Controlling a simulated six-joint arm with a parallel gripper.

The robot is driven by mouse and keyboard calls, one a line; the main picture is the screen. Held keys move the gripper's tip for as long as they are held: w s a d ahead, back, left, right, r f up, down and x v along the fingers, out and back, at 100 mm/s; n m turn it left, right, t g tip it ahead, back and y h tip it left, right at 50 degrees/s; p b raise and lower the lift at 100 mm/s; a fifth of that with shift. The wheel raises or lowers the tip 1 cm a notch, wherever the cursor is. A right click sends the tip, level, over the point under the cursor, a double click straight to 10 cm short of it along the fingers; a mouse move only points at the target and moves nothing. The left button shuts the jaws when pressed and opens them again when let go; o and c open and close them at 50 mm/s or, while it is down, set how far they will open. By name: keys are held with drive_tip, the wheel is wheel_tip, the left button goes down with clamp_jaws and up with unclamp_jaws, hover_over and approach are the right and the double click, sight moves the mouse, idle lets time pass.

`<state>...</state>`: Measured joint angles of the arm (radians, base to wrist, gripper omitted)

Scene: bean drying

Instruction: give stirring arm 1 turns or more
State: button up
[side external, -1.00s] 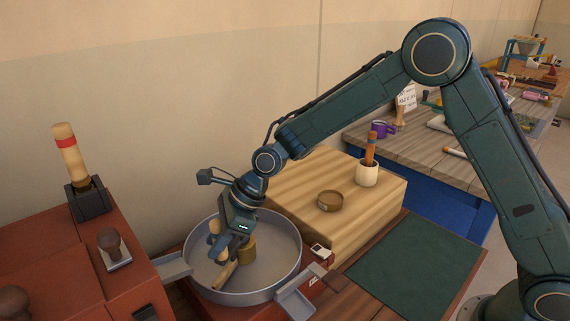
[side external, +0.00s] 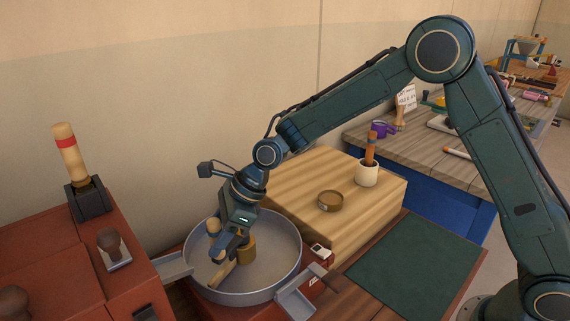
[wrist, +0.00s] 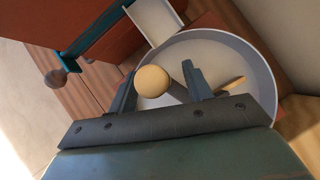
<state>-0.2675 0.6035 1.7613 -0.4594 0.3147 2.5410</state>
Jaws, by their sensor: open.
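The stirring arm is a pale wooden bar (side external: 220,274) low in a round grey pan (side external: 290,262), beside a brass-coloured hub (side external: 247,247). A round wooden knob (side external: 213,226) shows just left of my gripper (side external: 229,252), which reaches down into the pan. In the wrist view, the knob (wrist: 153,81) sits on a dark post between the two spread fingers of my gripper (wrist: 160,88). The fingers are open, with a visible gap to the knob. A piece of the wooden bar (wrist: 230,85) shows beyond the right finger. My gripper hides part of the bar and hub.
Grey chutes flank the pan at left (side external: 172,267) and front right (side external: 296,302). A red cabinet with a lever (side external: 70,155) stands left. A wooden block (side external: 335,180) behind right carries a round tin (side external: 330,201) and a cup (side external: 367,174). A green mat (side external: 418,262) lies clear.

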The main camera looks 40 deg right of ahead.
drive_tip(key=v, duration=0.5)
drive_tip(key=shift+s+d+r, duration=0.15)
drive_tip(key=shift+d+r, duration=0.05)
drive_tip(key=shift+r, duration=0.1)
idle(0.4)
drive_tip(key=s+d+r+n+t+h, duration=0.2)
drive_tip(key=s+d+r+n+h, duration=0.1)
drive_tip(key=s+d+r+n, duration=0.9)
drive_tip(key=s+d+n+h, duration=0.1)
drive_tip(key=s+d+n, duration=0.4)
drive_tip(key=s, duration=0.4)
drive_tip(key=s+d+n+h, duration=0.2)
drive_tip(key=s+d+n, duration=0.3)
drive_tip(key=s, duration=0.4)
drive_tip(key=shift+f+n+t, duration=0.25)
drive_tip(key=shift+n+t, duration=0.05)
drive_tip(key=shift+n, duration=0.3)
